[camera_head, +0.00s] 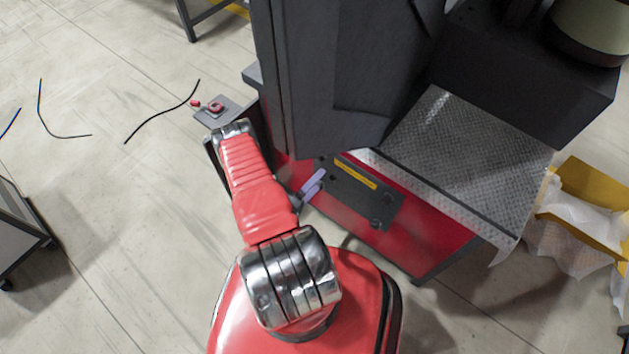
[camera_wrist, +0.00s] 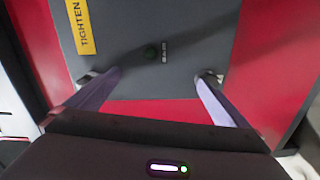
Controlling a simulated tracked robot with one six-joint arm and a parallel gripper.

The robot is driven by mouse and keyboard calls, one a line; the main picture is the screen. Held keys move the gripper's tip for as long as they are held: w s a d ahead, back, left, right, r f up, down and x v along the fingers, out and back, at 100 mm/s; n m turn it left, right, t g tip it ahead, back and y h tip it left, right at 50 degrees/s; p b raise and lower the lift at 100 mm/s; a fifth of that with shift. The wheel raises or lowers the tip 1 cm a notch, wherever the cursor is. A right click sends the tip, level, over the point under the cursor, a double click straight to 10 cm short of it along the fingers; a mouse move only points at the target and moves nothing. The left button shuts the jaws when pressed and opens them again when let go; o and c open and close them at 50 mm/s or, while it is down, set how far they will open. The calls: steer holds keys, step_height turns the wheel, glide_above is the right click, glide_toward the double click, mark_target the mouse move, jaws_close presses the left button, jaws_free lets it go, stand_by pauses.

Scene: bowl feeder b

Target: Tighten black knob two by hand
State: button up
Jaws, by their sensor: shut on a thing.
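The dark grey panel (camera_wrist: 190,20) fills the middle of the wrist view. It carries a yellow label (camera_wrist: 80,25) reading TIGHTEN and a small dark knob (camera_wrist: 150,53) with tiny print beside it. The gripper also shows in the head view (camera_head: 312,183).
The red machine base (camera_head: 445,240) lies around the panel, with a dark column (camera_head: 340,70) close above my gripper. A metal tread plate (camera_head: 470,145) lies right of it. A small red control (camera_head: 215,106) is on the left, with cables on the floor beyond.

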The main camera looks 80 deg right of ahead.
steer(key=shift+d+r, duration=0.2)
steer(key=shift+w+a, duration=0.25)
steer(key=shift+a, duration=0.25)
steer(key=c, duration=0.9)
steer(key=v, duration=1.5)
steer(key=shift+f, duration=0.5)
steer(key=shift+a, duration=0.1)
